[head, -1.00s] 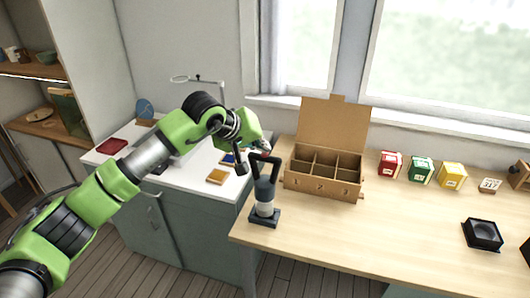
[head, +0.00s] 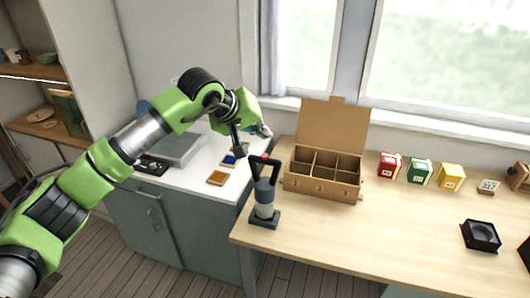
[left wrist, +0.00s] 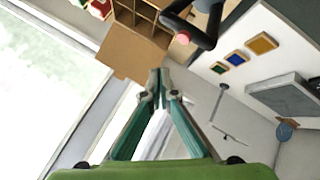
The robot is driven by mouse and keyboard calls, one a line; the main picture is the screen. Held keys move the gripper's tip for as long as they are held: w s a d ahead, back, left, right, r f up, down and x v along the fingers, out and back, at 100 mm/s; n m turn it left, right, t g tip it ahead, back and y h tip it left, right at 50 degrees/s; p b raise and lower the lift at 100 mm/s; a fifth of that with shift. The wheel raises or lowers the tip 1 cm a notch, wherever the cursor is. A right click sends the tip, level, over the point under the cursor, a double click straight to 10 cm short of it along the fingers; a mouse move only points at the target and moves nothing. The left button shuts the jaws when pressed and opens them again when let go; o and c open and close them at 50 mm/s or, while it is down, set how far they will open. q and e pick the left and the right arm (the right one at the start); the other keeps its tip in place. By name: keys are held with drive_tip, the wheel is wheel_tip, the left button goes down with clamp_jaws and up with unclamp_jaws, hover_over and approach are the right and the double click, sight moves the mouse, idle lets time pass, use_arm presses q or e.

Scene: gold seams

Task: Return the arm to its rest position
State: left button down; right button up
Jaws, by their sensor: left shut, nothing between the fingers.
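My left arm reaches in from the left, and its green gripper (head: 264,131) is above the gap between the white counter and the wooden table, in front of the window wall. In the left wrist view my left gripper (left wrist: 161,76) has its two fingertips together with nothing between them. A grey-black device with a looped handle and a red button (head: 264,195) stands upright on the table below the gripper, apart from it. Its black handle also shows in the left wrist view (left wrist: 200,35). My right gripper is not in view.
An open cardboard box with compartments (head: 322,178) stands behind the device. Red (head: 389,165), green (head: 420,172) and yellow (head: 451,177) boxes stand to its right. A black dish (head: 481,235) is near the right edge. A grey slab (head: 180,150) lies on the counter. The middle of the table is clear.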

use_arm(q)
drive_tip(key=shift+r, duration=0.8)
